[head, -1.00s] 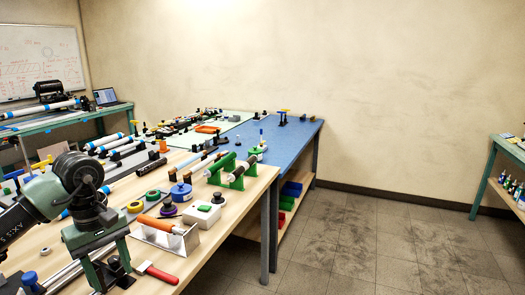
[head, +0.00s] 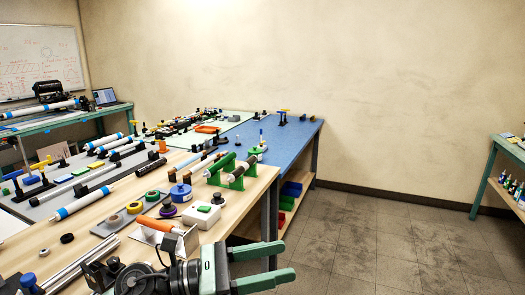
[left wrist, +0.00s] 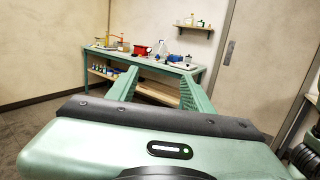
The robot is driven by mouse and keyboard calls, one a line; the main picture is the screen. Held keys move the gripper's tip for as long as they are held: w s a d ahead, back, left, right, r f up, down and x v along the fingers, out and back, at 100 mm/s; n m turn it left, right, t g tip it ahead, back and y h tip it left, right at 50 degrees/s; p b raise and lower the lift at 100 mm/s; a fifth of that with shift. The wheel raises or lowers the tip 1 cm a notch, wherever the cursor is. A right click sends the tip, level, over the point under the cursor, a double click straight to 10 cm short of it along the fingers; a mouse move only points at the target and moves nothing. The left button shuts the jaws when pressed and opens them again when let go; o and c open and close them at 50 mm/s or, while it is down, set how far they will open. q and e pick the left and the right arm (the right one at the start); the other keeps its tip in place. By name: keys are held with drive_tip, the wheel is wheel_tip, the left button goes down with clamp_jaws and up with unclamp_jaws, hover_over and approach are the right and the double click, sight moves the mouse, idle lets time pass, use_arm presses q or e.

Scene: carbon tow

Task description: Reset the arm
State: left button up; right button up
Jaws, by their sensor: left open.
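My left gripper (head: 286,262) is at the bottom middle of the head view, in front of the wooden table's edge. Its two green fingers point right and stand apart, with nothing between them. In the left wrist view the left gripper (left wrist: 160,82) is also open and empty, facing a distant green-framed table (left wrist: 150,62). My right gripper is in neither view.
The wooden table (head: 88,225) carries tubes, a white box (head: 202,216), a green stand with a roller (head: 232,175) and an orange-handled roller (head: 156,223). A blue table (head: 285,145) adjoins behind. Floor (head: 380,235) to the right is clear.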

use_arm(q)
drive_tip(key=w+a+r+n+t+y, duration=0.1)
drive_tip(key=w+a+n+t+y, duration=0.25)
drive_tip(key=n+t, duration=0.65)
drive_tip(key=w+a+n+t+y, duration=0.25)
drive_tip(key=a+n+t, duration=0.3)
drive_tip(key=n, duration=0.75)
drive_tip(key=s+a+f+n+g+y, duration=0.25)
drive_tip(key=a+f+n+y, duration=0.4)
drive_tip(key=f+n, duration=0.35)
drive_tip(key=s+a+f+n+g+y, duration=0.25)
drive_tip(key=a+f+n+y, duration=0.4)
drive_tip(key=f+n, duration=0.35)
drive_tip(key=s+f+n+g, duration=0.45)
drive_tip(key=s+f, duration=0.35)
drive_tip(key=s, duration=0.4)
drive_tip(key=s+f+n+g, duration=0.3)
drive_tip(key=s+f+g, duration=0.4)
drive_tip(key=s, duration=0.4)
wheel_tip(320, 180, down, 27)
drive_tip(key=s, duration=0.2)
drive_tip(key=s+a+f, duration=0.1)
drive_tip(key=s+f, duration=0.6)
drive_tip(key=s, duration=0.1)
drive_tip(key=s+a+f+g, duration=0.1)
drive_tip(key=s+a+f, duration=0.1)
drive_tip(key=s+f, duration=0.6)
drive_tip(key=shift+s+a+m, duration=0.2)
drive_tip(key=shift+a+m, duration=0.05)
drive_tip(key=shift+m, duration=0.1)
